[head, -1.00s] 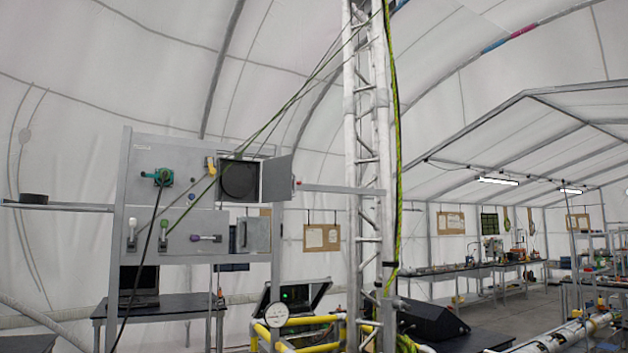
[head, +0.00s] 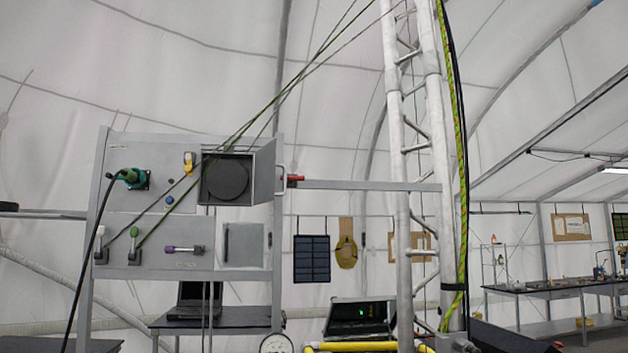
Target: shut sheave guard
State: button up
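The sheave guard (head: 264,172) is a grey hinged plate at the right side of a square opening in the grey panel. It stands open, swung out from the panel, and I see it at a steep angle. A pale handle (head: 281,183) shows at its right edge. The round black sheave (head: 227,178) is exposed inside the opening, and green ropes run past it up toward the mast. My gripper is not in view.
The panel (head: 125,228) also carries a green connector (head: 134,178) with a black cable, several levers, and a lower grey door (head: 243,246). A lattice mast (head: 399,150) stands to the right. A table with a laptop (head: 188,298) is behind, and yellow rails (head: 355,346) are low in front.

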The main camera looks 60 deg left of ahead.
aim_at(266, 164)
jog(key=i, duration=1.7)
jog(key=u, duration=2.9)
